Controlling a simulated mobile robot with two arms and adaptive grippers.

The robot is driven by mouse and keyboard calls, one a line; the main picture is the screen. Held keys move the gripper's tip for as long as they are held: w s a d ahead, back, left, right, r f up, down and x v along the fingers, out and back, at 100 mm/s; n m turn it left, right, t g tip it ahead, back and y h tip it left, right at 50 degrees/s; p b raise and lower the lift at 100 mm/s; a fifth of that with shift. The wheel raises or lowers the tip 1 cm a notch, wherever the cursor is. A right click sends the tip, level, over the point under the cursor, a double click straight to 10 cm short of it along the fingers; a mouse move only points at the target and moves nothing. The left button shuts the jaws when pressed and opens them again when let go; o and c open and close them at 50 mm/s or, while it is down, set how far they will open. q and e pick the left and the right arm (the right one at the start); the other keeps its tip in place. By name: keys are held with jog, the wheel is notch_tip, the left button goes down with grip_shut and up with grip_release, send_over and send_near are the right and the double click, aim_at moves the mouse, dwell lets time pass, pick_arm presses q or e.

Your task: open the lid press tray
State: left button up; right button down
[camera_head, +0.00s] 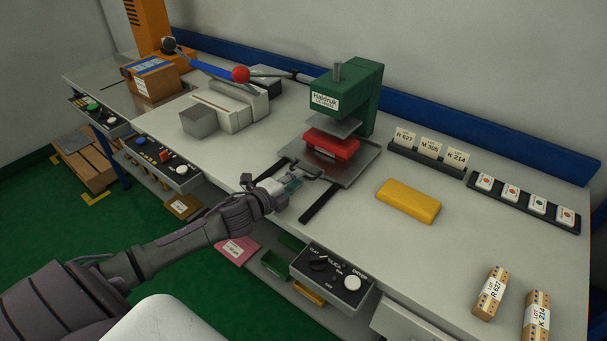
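The green lid press (372,85) stands at the back of the bench, with a grey press plate (335,124) above a red block (342,148). Its grey metal tray (358,168) lies under the red block and reaches out in front of the press. Two dark rails (320,203) run from the tray toward the front edge of the bench. My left gripper (294,184) is between these rails, at the handle (312,173) on the tray's front. The fingers are small and overlap the handle, so I cannot tell whether they grip it. My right gripper is not in view.
A yellow block (408,201) lies right of the rails. Grey blocks (199,121) and a lever with a red ball (240,74) stand to the left. A control box (333,274) hangs at the front edge. Card racks (427,160) stand at the back right.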

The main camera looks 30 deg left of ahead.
pick_arm(q)
jog(key=shift+x, duration=1.8)
grip_shut()
